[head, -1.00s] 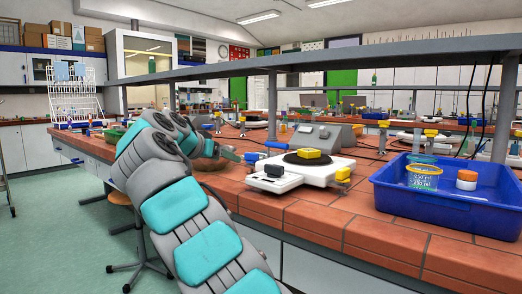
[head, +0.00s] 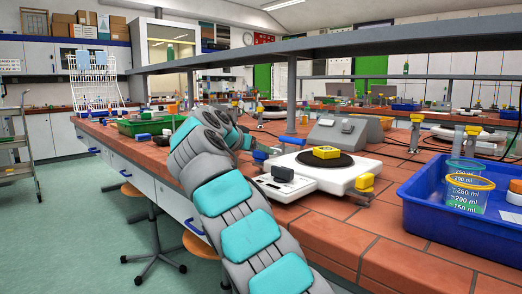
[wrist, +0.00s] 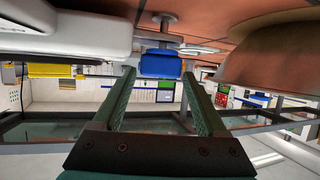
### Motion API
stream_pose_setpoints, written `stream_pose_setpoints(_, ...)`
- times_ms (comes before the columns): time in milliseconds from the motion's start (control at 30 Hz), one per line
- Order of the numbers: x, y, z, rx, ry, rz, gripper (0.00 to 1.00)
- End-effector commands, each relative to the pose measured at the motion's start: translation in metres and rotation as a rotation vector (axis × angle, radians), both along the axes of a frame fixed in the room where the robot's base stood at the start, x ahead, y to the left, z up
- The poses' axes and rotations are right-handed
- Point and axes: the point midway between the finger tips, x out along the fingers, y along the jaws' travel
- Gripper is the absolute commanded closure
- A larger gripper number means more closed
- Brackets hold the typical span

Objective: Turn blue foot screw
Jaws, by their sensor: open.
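A white balance (head: 335,178) with a black round plate and a yellow block stands on the brick-tiled bench. Its blue foot screw (head: 262,156) sticks out at its left side in the head view, and a yellow foot screw (head: 364,183) shows at the right. In the wrist view the blue foot screw (wrist: 160,62) is ahead, in line with the gap between the fingers, apart from them. My gripper (wrist: 160,82) is open with nothing between its dark green fingers. In the head view my own arm hides most of the gripper, close left of the blue screw.
A brown rounded object (wrist: 275,52) is close on the right in the wrist view. A blue tray (head: 450,222) with beakers stands at the right. A green tray (head: 150,125) is behind my arm. A grey shelf (head: 330,50) runs above the bench.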

Motion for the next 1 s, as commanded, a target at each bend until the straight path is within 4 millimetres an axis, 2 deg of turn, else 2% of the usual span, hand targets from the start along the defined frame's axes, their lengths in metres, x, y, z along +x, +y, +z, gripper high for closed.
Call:
stream_pose_setpoints(200,0.017,-0.010,-0.008,0.000,0.000,0.001,0.25)
stream_pose_setpoints(433,0.018,-0.010,-0.008,0.000,-0.001,0.001,0.25)
stream_pose_setpoints(1000,0.018,-0.010,-0.008,0.000,0.000,0.001,0.89)
